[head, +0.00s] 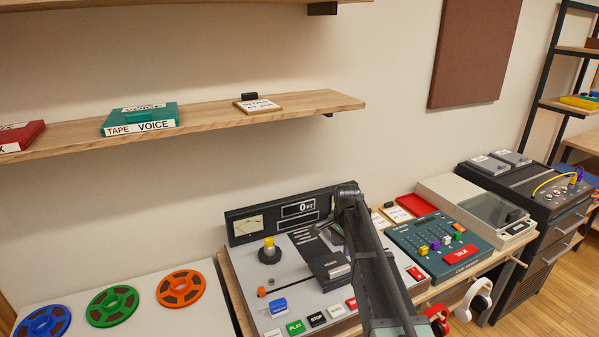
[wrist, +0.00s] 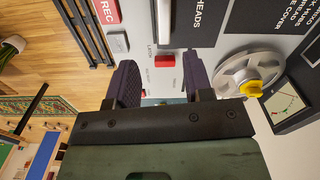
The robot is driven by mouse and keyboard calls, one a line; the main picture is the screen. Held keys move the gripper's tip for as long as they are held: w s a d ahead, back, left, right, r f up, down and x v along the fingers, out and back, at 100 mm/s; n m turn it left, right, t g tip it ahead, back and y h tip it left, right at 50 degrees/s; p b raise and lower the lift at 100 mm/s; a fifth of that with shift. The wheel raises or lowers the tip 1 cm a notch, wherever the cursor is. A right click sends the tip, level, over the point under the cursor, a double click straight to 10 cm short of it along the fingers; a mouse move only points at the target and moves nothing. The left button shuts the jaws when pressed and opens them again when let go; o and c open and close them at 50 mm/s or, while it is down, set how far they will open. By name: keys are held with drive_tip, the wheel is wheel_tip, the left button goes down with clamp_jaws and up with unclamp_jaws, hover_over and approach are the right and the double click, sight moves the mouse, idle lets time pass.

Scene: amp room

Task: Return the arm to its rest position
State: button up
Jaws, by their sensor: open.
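My arm (head: 375,265) reaches up from the bottom of the head view and bends over the tape machine (head: 305,292). My gripper (wrist: 165,80) shows in the wrist view with its two dark fingers apart and nothing held between them. It hangs over the machine's grey top panel. A small red switch (wrist: 165,61) shows in the gap between the fingers; I cannot tell how far below them it lies. A silver spindle with a yellow cap (wrist: 252,88) is to the right of the fingers. In the head view the arm hides the fingertips.
A wooden shelf (head: 230,122) with a teal tape box (head: 140,120) runs above the machine. A teal keypad unit (head: 440,247) and a lidded turntable (head: 480,208) stand to the right. Blue, green and orange reels (head: 180,288) lie at left. Headphones (head: 473,303) hang at the front edge.

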drive_tip(key=s+a+n, duration=0.2)
drive_tip(key=s+n, duration=0.4)
drive_tip(key=s, duration=0.7)
drive_tip(key=s+a+n, duration=0.1)
drive_tip(key=s+n, duration=0.5)
drive_tip(key=s, duration=0.7)
drive_tip(key=shift+s+a, duration=0.35)
